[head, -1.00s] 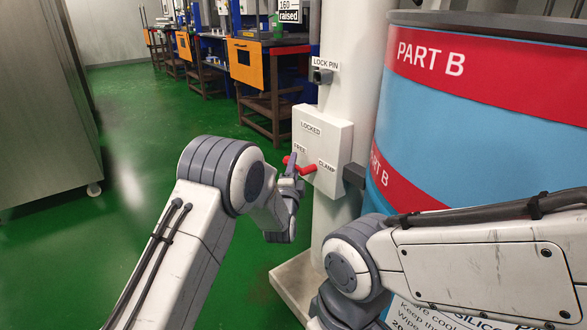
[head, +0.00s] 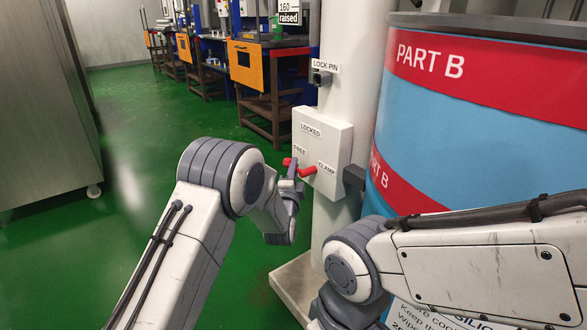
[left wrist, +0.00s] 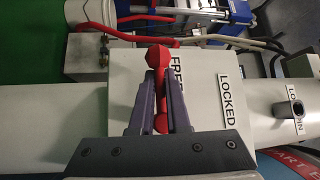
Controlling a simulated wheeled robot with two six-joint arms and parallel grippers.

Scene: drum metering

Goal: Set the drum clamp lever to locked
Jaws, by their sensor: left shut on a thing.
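The red clamp lever (head: 307,171) is on the front of a white box on the column, low on its face, below the FREE label (head: 299,149) and beside the CLAMP label (head: 327,168). The LOCKED label (head: 310,130) is at the top of the box. My left gripper (head: 291,170) is at the lever. In the left wrist view its two purple-grey fingers (left wrist: 160,100) close around the red lever (left wrist: 158,56), whose knobbed end shows past the fingertips. The FREE and LOCKED (left wrist: 226,100) labels lie to the right there. My right gripper is not in view.
The large blue and red PART B drum (head: 470,130) stands right of the white column (head: 352,60). A LOCK PIN fitting (head: 321,77) sits above the box. A grey cabinet (head: 40,110) is at the left. Green floor is open between.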

